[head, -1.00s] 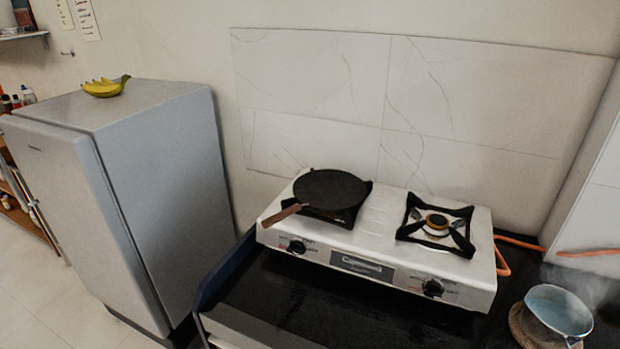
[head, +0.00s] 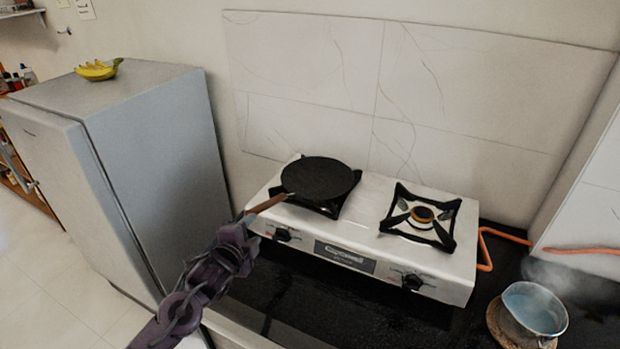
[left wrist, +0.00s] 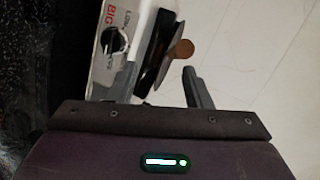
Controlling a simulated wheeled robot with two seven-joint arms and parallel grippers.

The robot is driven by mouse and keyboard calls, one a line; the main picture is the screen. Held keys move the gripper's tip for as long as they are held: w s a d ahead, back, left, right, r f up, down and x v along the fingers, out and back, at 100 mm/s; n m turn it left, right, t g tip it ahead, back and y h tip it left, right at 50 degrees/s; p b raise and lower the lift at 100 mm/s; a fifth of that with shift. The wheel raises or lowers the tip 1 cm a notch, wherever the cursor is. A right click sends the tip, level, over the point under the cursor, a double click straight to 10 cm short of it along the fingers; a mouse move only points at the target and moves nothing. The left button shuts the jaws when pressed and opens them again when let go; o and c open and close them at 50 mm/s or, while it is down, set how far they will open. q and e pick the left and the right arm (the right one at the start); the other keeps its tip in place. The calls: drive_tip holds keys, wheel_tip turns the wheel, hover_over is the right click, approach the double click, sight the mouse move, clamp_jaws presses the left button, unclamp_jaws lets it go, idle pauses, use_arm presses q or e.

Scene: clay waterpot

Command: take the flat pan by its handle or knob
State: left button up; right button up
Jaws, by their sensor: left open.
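The flat pan (head: 320,178) is a round black disc with a brown handle (head: 268,203), lying on the left burner of the white stove. The handle points down and left over the stove's front left corner. My left gripper (head: 247,219) is at the handle's outer end in the head view. In the left wrist view my left gripper (left wrist: 160,74) is open, and the brown handle end (left wrist: 181,50) shows just ahead of the fingers, nearer the right one. I cannot tell whether they touch. My right gripper is not in view.
The white stove (head: 448,262) has an empty right burner (head: 422,214). A grey fridge (head: 150,150) with bananas (head: 98,69) on top stands at left. A steaming pot (head: 535,308) sits at lower right by an orange hose (head: 486,250). The dark counter front (head: 330,305) is clear.

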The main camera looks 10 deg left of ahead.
sight(258, 211)
use_arm(q)
drive_tip(key=w, duration=0.1)
drive_tip(key=w+r, duration=0.1)
drive_tip(key=w+m, duration=0.1)
drive_tip(key=shift+a+r+t+p, duration=0.25)
drive_tip(key=shift+r+t+p, duration=0.05)
drive_tip(key=shift+r+t, duration=0.1)
drive_tip(key=p+x, duration=0.2)
drive_tip(key=x, duration=0.3)
drive_tip(key=shift+w+d+f, duration=0.2)
drive_tip(key=shift+w+f, duration=0.05)
drive_tip(key=shift+w, duration=0.05)
drive_tip(key=shift+w+f, duration=0.2)
drive_tip(key=shift+w, duration=0.1)
drive_tip(key=shift+s, duration=0.1)
drive_tip(key=shift+c, duration=0.9)
clamp_jaws()
drive_tip(key=shift+r, duration=0.25)
